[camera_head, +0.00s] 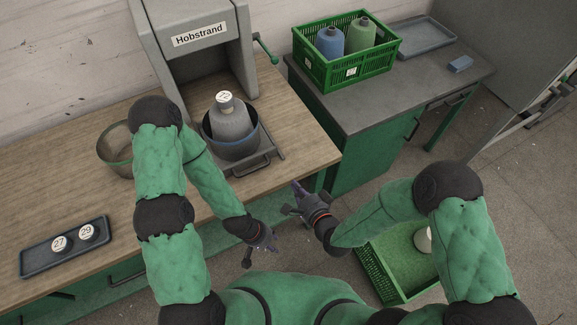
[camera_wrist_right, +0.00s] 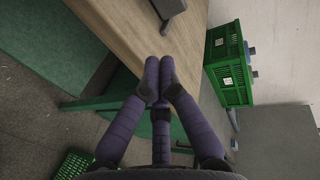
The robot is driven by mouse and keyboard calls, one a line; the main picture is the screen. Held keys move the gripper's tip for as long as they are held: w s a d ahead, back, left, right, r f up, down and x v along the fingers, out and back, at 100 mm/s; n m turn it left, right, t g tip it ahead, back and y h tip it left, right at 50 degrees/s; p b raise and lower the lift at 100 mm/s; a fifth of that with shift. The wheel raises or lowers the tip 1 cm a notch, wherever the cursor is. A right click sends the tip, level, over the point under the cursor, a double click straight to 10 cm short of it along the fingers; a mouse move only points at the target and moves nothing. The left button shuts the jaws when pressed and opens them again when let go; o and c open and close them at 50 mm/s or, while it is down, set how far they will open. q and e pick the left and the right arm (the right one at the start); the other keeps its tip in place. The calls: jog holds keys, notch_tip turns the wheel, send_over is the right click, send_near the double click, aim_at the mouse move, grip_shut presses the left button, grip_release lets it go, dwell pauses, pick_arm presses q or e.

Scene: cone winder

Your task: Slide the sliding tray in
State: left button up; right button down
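The grey sliding tray (camera_head: 273,152) lies on the wooden worktop under the front of the Hobstrand machine (camera_head: 200,50), with a bar handle (camera_head: 252,166) at its front. It sticks out in front of the machine. A dark blue round pot (camera_head: 240,148) stands on it, with a grey cone (camera_head: 230,122) inside. My right gripper (camera_head: 292,198) is open and empty, just off the worktop's front edge, apart from the handle. Its purple fingers (camera_wrist_right: 160,92) show in the wrist view. My left gripper (camera_head: 264,256) is open and empty, lower and in front of the worktop.
A dark tray (camera_head: 65,246) with two numbered discs lies at left. Another round pot (camera_head: 115,150) is partly behind my left arm. A green crate (camera_head: 347,72) with blue and green cones stands on the right cabinet. A green crate (camera_head: 398,295) sits on the floor.

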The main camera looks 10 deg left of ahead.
jog(key=b, duration=0.2)
send_near(274, 154)
jog(key=x, duration=0.5)
jog(key=shift+f, duration=0.45)
jog(key=shift+w+a, duration=0.35)
jog(key=shift+w, duration=0.3)
jog(key=w+a+b, duration=0.3)
jog(key=w, duration=0.2)
jog(key=w+a+b, duration=0.3)
jog(key=w+b, duration=0.1)
jog(key=w+a+b, duration=0.4)
jog(key=w, duration=0.1)
jog(key=shift+w+f, duration=0.25)
jog(key=shift+w, duration=0.15)
jog(key=w+a+b, duration=0.1)
jog(key=w+a, duration=0.1)
jog(key=w, duration=0.1)
jog(key=w+a+b, duration=0.2)
jog(key=w, duration=0.1)
jog(key=w+a+b, duration=0.1)
jog(key=w+a, duration=0.1)
jog(key=w, duration=0.1)
jog(key=shift+w+a+r+b, duration=0.3)
jog(key=shift+w+b, duration=0.05)
jog(key=shift+r, duration=0.15)
